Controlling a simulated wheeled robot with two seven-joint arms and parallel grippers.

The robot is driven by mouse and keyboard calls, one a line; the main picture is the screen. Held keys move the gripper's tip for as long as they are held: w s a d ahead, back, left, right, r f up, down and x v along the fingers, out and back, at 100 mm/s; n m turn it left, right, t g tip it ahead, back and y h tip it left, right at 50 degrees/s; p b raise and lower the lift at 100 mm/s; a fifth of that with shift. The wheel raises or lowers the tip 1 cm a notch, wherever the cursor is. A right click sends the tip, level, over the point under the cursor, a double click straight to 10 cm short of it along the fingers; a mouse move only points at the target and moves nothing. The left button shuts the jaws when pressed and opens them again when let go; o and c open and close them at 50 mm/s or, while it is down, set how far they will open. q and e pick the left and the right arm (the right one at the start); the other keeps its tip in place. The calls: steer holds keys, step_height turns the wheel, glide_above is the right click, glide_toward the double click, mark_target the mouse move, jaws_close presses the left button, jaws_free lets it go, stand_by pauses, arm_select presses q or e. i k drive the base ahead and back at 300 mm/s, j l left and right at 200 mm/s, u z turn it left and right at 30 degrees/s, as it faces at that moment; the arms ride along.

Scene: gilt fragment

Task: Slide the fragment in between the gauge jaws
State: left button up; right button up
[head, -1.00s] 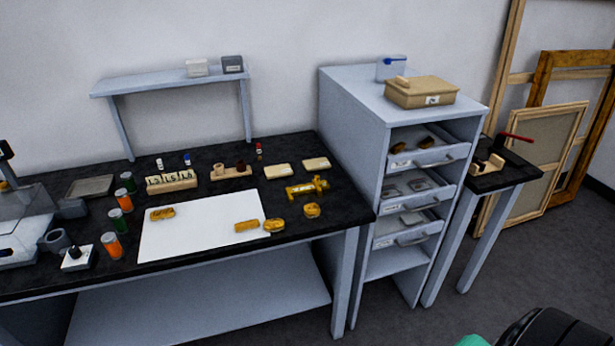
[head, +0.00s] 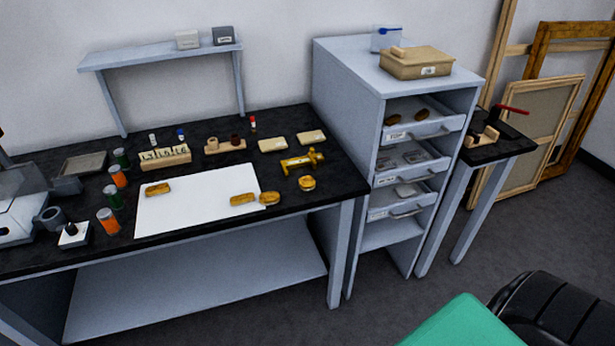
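Several gilt fragments lie at the bench's front: one fragment (head: 157,189) at the left of the white sheet (head: 190,212), and two side by side, a longer fragment (head: 243,199) and a rounder fragment (head: 269,198), at its right edge. Another rounded fragment (head: 307,183) lies on the black bench top right of the sheet. Behind it is a brass-coloured tool (head: 300,161) that looks like the gauge; its jaws are too small to make out. I cannot tell which fragment the task means. Neither of my grippers is in view.
The dark bench (head: 330,190) also holds jars, pale blocks (head: 272,145) and a numbered wooden rack (head: 165,157). A grey drawer cabinet (head: 345,110) stands right of it, with a box (head: 416,63) on top. A small side table (head: 500,150) is farther right.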

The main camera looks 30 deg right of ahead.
mark_target(306, 183)
steer(key=i+j, duration=0.1)
steer(key=i, duration=0.3)
steer(key=i+j, duration=0.1)
steer(key=i, duration=0.35)
